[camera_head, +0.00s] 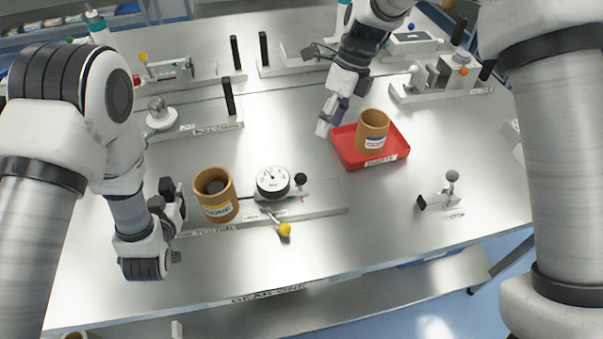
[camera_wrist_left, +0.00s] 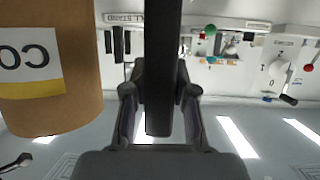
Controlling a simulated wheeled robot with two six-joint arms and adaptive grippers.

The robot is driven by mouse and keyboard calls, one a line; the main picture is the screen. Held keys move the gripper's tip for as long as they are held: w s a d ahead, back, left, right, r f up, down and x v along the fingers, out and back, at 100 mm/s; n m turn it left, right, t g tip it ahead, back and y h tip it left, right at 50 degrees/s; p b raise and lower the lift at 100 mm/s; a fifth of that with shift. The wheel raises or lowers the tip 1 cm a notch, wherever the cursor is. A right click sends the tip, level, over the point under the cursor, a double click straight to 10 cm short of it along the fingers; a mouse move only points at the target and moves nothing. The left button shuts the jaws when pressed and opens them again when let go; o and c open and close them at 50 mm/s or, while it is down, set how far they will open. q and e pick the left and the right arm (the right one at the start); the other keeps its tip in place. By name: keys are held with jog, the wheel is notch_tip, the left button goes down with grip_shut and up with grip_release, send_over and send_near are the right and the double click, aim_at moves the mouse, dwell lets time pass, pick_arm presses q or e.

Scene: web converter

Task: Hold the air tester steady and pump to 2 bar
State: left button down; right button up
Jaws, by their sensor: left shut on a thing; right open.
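The air tester is a low grey base (camera_head: 325,199) on the near part of the bench. It carries a brown core (camera_head: 216,199), a round white pressure gauge (camera_head: 272,180), a black knob (camera_head: 300,179) and a lever with a yellow ball (camera_head: 284,230). The gauge needle is too small to read. My left gripper (camera_head: 173,207) is shut at the tester's left end, on a black upright handle (camera_wrist_left: 163,65) seen between its fingers in the left wrist view. The core (camera_wrist_left: 50,75) stands close beside it there. My right gripper (camera_head: 332,116) is open and empty, behind the tester.
A red tray (camera_head: 398,152) holding another brown core (camera_head: 372,132) stands right of my right gripper. A small clamp-like fixture (camera_head: 440,192) stands at the right. Several fixtures with black posts line the back. Bare bench lies in front of the tester.

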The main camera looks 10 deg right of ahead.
jog(key=n+h, duration=0.2)
send_near(303, 176)
jog(key=f, duration=0.6)
jog(key=s+a+f, duration=0.1)
jog(key=f, duration=0.3)
grip_shut()
